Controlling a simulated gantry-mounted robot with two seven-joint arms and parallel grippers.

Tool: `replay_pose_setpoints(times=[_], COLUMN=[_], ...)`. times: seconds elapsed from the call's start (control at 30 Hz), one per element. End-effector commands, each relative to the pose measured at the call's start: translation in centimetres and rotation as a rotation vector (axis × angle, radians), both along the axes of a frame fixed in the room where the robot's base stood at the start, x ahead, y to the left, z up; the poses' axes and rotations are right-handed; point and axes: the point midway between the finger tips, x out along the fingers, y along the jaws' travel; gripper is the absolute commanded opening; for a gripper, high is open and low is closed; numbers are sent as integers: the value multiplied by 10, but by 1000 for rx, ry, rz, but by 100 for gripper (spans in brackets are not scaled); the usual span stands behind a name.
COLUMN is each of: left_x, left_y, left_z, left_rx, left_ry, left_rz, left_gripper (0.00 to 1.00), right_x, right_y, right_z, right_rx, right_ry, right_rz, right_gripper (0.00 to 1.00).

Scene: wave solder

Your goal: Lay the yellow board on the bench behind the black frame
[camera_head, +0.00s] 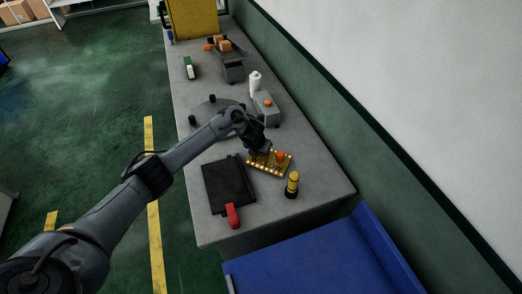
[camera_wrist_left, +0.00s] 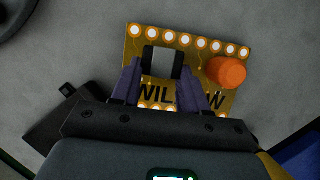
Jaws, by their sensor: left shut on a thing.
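The yellow board (camera_head: 270,164) has rows of round bright pads and an orange cylinder on it. In the head view it is just right of the black frame (camera_head: 226,182), over the grey bench; I cannot tell whether it touches the bench. My left gripper (camera_head: 262,150) is above the board. In the left wrist view my gripper's fingers (camera_wrist_left: 163,85) are closed around a dark and pale block on the yellow board (camera_wrist_left: 205,55), whose printed lettering is partly hidden by them. The black frame lies flat with a red handle toward the near edge. My right gripper is not in view.
A yellow-and-black bottle-like item (camera_head: 292,186) stands close right of the board. A grey box with an orange knob (camera_head: 267,106) and a white bottle (camera_head: 255,84) stand farther back. A blue surface (camera_head: 320,258) lies beyond the bench's near end. Bare bench (camera_head: 325,180) shows at the right.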

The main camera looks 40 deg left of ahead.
Motion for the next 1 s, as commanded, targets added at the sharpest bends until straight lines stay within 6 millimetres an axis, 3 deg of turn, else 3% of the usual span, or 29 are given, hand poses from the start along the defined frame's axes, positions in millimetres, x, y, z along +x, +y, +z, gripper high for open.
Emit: replay_pose_setpoints(times=[1.0], left_x=[0], left_y=[0], left_z=[-9], left_rx=[-1], left_ry=[-1], left_rz=[1], left_gripper=[1], right_x=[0], right_y=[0], right_z=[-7], right_rx=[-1], right_ry=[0], right_rz=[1], right_gripper=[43])
